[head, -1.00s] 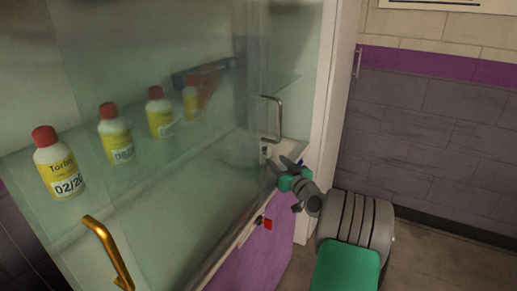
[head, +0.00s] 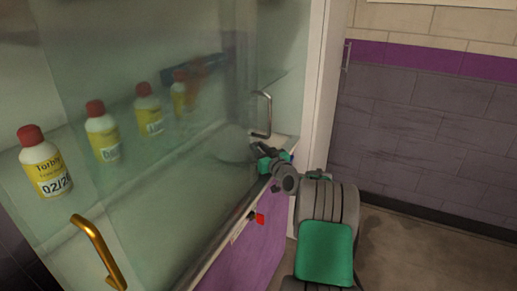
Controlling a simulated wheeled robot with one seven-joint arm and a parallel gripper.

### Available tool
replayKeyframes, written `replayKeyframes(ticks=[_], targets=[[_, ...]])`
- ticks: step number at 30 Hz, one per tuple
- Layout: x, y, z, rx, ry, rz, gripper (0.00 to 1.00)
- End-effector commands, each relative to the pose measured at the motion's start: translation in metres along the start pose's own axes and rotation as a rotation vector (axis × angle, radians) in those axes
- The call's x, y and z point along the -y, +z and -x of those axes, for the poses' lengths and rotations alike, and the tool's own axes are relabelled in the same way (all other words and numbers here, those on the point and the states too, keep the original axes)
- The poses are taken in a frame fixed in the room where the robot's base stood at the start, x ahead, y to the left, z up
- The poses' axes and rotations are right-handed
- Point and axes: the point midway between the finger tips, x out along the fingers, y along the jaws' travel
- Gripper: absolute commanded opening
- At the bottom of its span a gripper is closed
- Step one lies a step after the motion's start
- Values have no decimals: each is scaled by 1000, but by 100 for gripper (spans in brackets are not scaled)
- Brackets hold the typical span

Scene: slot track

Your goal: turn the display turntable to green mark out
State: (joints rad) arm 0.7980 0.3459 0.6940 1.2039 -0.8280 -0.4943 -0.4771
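A pale round shape (head: 236,146), likely the display turntable, shows dimly through the glass inside the cabinet. No green mark can be made out on it. My gripper (head: 261,152) is at the right end of the cabinet, just right of the round shape and below the silver handle. Its fingers are small and point away to the left, so their opening is unclear. I cannot tell whether they touch anything.
Sliding glass doors carry a gold handle (head: 98,252) and a silver handle (head: 263,114). Several yellow bottles with red caps, one at the front left (head: 45,166), stand on a glass shelf. Floor is clear at right.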

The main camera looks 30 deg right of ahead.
Motion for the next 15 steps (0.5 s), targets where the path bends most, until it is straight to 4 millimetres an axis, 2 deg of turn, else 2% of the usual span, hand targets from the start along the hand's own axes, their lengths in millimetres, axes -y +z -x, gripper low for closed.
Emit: replayKeyframes(ticks=[1,8,15], targets=[[0,0,0,0,0,0,18],[0,0,0,0,0,0,0],[0,0,0,0,0,0,0]])
